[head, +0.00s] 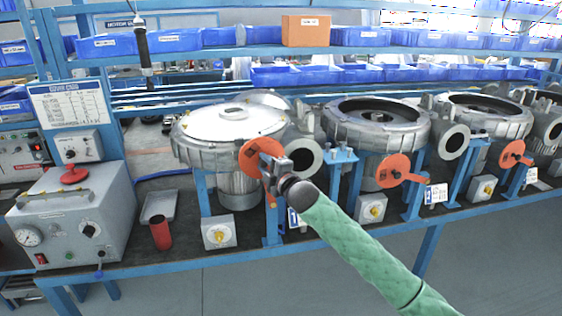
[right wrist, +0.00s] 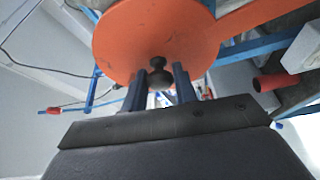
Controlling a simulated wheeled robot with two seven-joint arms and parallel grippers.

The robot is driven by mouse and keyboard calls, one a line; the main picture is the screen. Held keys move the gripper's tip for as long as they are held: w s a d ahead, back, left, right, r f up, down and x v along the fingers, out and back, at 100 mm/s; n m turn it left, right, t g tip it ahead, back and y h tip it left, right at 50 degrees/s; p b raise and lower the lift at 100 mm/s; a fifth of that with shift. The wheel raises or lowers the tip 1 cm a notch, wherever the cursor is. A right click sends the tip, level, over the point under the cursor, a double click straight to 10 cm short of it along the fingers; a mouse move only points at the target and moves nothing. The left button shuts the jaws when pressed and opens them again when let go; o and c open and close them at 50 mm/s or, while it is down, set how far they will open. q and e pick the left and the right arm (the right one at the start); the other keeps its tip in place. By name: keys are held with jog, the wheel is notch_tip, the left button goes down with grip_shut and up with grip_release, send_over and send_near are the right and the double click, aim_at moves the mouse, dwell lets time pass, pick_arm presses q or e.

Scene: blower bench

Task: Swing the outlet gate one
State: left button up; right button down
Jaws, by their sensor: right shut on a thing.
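Outlet gate one, an orange disc (head: 259,157), is at the first blower (head: 232,128), the leftmost. The disc stands left of that blower's round grey outlet (head: 304,157), whose dark opening shows uncovered. My right gripper (head: 275,183) is at the disc's lower edge, its arm in a green sleeve coming from the lower right. In the right wrist view the orange disc (right wrist: 135,35) fills the top, and the two fingers are closed on its dark knob (right wrist: 158,74). My left gripper is out of view.
Two more blowers stand to the right, with orange gates (head: 392,171) and (head: 512,154). A grey control box (head: 72,222), a red cup (head: 160,233) and a switch box (head: 219,233) are on the left of the bench. Blue bins (head: 180,40) line the shelf behind.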

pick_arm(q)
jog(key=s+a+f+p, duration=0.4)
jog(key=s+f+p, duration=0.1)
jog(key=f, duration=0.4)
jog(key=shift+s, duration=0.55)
pick_arm(e)
jog(key=s+a+f+n+g+h, duration=0.2)
jog(key=s+a+f+n+h, duration=0.2)
jog(key=a+f+n, duration=0.5)
jog(key=shift+s+a+f+n, duration=0.35)
jog(key=shift+a+f, duration=0.9)
jog(key=shift+a, duration=1.1)
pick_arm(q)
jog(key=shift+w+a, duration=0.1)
pick_arm(e)
jog(key=shift+f, duration=0.1)
jog(key=c, duration=1.1)
grip_release()
jog(key=shift+w+a, duration=0.1)
jog(key=shift+a, duration=0.05)
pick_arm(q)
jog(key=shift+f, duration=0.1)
